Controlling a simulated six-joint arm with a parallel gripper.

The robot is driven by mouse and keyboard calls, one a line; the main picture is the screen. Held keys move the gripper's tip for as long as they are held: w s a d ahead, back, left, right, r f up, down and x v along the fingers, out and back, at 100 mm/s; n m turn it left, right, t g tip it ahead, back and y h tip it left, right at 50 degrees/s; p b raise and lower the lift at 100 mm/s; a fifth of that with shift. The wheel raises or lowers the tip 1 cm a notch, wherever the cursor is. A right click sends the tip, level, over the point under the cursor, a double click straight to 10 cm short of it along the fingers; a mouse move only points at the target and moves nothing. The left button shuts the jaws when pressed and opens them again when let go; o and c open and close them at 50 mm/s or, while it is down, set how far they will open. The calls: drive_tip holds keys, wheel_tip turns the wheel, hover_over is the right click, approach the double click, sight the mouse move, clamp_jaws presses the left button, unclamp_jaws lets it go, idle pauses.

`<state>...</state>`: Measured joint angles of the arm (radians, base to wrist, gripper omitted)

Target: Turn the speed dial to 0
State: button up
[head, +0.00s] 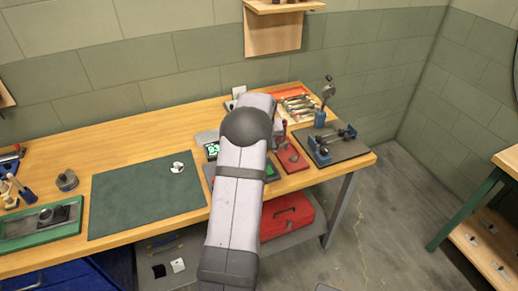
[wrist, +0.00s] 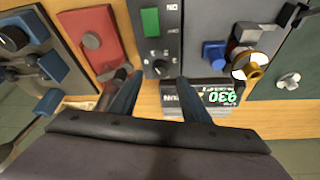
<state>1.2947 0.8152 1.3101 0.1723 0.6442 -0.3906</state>
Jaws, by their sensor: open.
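The speed dial (wrist: 160,67) is a small dark round knob with pale marks around it, on a dark control box (wrist: 168,42) in the wrist view. I cannot read its setting. My gripper (wrist: 158,80) is open, its two dark blue fingers apart, with the dial showing between and just beyond their tips. I cannot tell whether they touch it. A green rectangular button (wrist: 150,21) sits on the same box. A lit display (wrist: 217,97) shows green digits that look like 930. In the head view my arm hides the dial and gripper; the display (head: 212,150) shows left of the arm.
A red block with a grey knob (wrist: 92,40) stands left of the box in the wrist view. A blue and brass fitting (wrist: 245,62) stands to the right. In the head view, a green mat (head: 135,200) lies left and a dark fixture plate (head: 335,148) right.

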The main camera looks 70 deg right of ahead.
drive_tip(key=shift+p+x, duration=0.65)
drive_tip(key=shift+x, duration=1.5)
drive_tip(key=c, duration=1)
